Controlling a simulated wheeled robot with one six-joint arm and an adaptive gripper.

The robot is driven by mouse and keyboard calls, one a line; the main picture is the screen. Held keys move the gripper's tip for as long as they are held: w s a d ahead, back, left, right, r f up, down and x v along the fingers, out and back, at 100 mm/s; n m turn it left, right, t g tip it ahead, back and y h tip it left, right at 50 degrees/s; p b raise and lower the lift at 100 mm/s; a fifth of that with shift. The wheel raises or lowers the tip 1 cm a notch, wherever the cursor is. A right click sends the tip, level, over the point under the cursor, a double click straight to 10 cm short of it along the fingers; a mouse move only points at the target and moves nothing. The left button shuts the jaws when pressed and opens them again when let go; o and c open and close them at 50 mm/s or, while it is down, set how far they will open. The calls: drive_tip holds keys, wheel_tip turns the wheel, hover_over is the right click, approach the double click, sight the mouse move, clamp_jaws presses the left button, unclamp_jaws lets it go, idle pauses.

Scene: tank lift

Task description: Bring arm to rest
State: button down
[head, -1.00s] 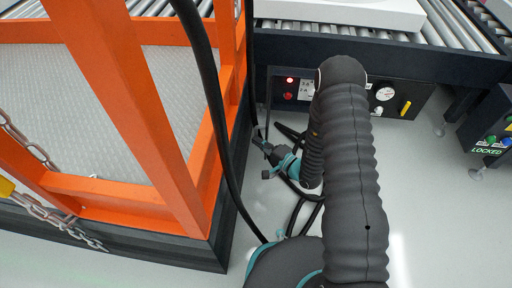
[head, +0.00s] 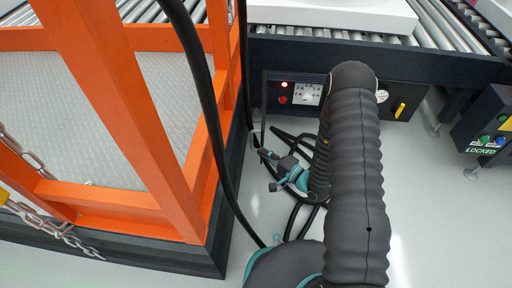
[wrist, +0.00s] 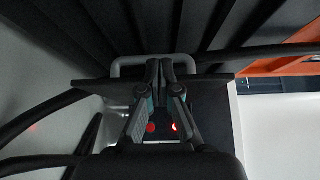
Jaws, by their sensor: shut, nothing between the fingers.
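My gripper (head: 260,152) hangs low at the end of my dark sleeved arm, in front of the conveyor's control panel. In the wrist view its two fingers (wrist: 160,66) are together with nothing between them. The control panel (head: 308,95) has a lit red lamp, a red button below it and a white label with a dial. Part of the panel is hidden behind my arm. In the wrist view two red spots (wrist: 151,128) show between and below the fingers.
An orange-framed cage (head: 160,135) with a chain (head: 45,215) stands close on the left. The roller conveyor (head: 380,52) bears a white slab (head: 330,14). Black hoses loop around my gripper. A box marked LOCKED (head: 484,132) is at the right.

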drive_tip(key=v, duration=0.7)
